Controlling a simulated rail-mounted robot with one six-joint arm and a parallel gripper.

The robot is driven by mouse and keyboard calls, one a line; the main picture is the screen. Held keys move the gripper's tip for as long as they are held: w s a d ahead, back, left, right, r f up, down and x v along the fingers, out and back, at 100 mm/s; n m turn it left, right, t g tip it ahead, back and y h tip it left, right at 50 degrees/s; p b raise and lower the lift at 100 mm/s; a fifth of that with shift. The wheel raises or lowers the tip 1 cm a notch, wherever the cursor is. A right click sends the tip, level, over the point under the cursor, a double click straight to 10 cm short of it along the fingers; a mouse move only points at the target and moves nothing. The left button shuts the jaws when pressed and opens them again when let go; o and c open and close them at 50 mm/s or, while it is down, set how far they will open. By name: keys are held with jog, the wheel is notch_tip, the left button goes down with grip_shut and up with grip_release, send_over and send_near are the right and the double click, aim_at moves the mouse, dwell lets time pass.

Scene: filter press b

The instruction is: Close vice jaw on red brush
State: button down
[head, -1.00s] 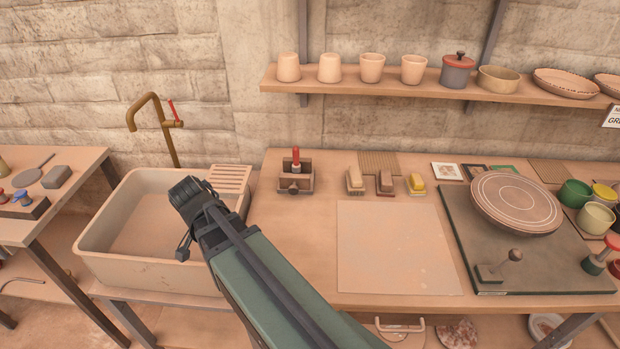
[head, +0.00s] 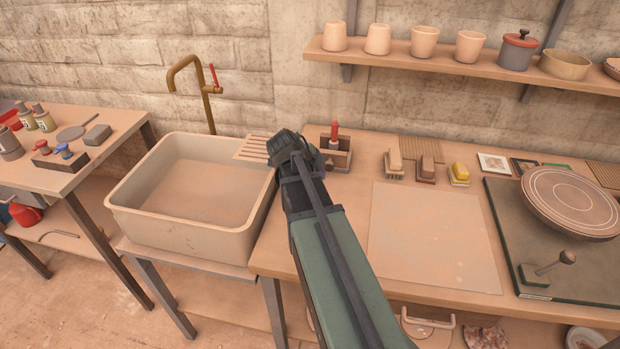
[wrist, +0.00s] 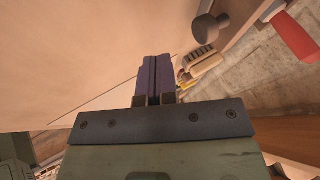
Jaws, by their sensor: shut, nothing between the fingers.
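In the wrist view my gripper (wrist: 153,76) is shut and empty. There the dark round knob of the vice (wrist: 210,27) and the red handle (wrist: 296,38) lie at upper right, apart from the fingers.
Three small brushes stand right of the vice, the nearest a wooden one (head: 394,162), the last yellow (head: 459,172). A sink (head: 122,208) with a brass tap (head: 208,92) is on the left. A pale board (head: 430,235) lies bare in front. A shelf (head: 385,56) hangs above.

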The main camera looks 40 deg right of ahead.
aim_at(329, 160)
jog(key=b+x, duration=0.1)
jog(key=x, duration=0.2)
jog(key=shift+a+f, duration=0.15)
jog(key=shift+a, duration=0.05)
jog(key=shift+w+d+r+p, duration=0.15)
jog(key=shift+w+d+r, duration=0.1)
jog(key=shift+w+d, duration=0.3)
jog(key=shift+w+d+r+p, duration=0.15)
jog(key=shift+w+d+r, duration=0.1)
jog(key=shift+w+d, duration=0.45)
jog(key=shift+d, duration=0.25)
jog(key=w+d, duration=0.2)
jog(key=shift+w+d, duration=0.35)
jog(key=shift+d, duration=0.05)
jog(key=shift+w+d+r, duration=0.1)
jog(key=shift+w+d, duration=0.15)
jog(key=shift+d, duration=0.05)
